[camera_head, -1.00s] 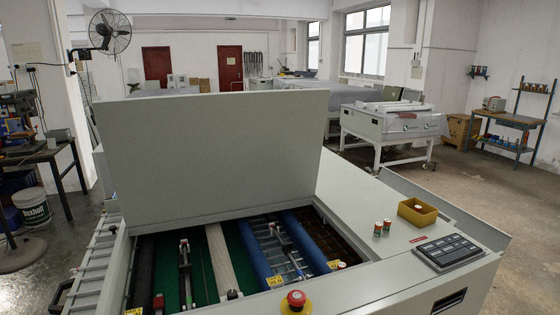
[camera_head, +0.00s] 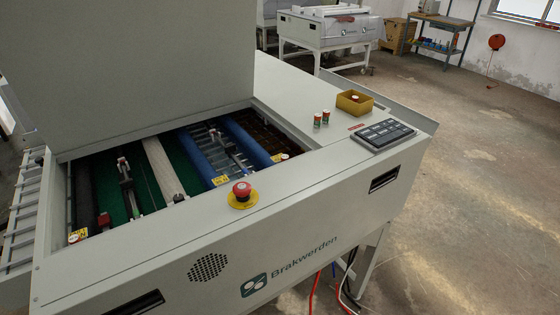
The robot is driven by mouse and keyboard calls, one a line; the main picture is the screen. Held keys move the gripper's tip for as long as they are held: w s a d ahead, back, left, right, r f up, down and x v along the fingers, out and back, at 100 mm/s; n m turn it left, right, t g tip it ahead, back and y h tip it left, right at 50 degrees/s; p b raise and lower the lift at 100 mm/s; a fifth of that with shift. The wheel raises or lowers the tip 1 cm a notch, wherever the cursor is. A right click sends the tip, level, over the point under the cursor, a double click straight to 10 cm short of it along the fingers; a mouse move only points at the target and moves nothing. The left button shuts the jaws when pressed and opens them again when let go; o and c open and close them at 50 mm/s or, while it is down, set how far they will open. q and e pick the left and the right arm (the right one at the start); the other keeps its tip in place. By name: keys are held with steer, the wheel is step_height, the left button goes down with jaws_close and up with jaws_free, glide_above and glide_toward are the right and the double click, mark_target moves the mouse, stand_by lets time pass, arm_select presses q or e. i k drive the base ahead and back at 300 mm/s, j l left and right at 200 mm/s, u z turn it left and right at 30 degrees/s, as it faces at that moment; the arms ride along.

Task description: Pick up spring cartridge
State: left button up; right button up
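Two small upright cylinders, green with red and pale ends, stand side by side on the machine's right-hand top panel: one cylinder (camera_head: 317,121) is on the left and the other cylinder (camera_head: 326,117) on the right. They look like cartridges, but I cannot tell which, if either, is the spring cartridge. A yellow open box (camera_head: 345,106) stands just beyond them to the right, with a small red-and-white item (camera_head: 354,98) in it. Neither of my grippers is in view.
The plate processor's lid (camera_head: 130,70) stands open over a bay with blue rollers (camera_head: 195,158). A red emergency button (camera_head: 241,189) sits on the front rim. A keypad (camera_head: 381,134) is right of the cylinders. The floor on the right (camera_head: 480,200) is clear.

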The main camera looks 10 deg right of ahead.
mark_target(327, 113)
steer(key=i+l+z, duration=0.35)
steer(key=i+l, duration=0.3)
steer(key=i, duration=0.1)
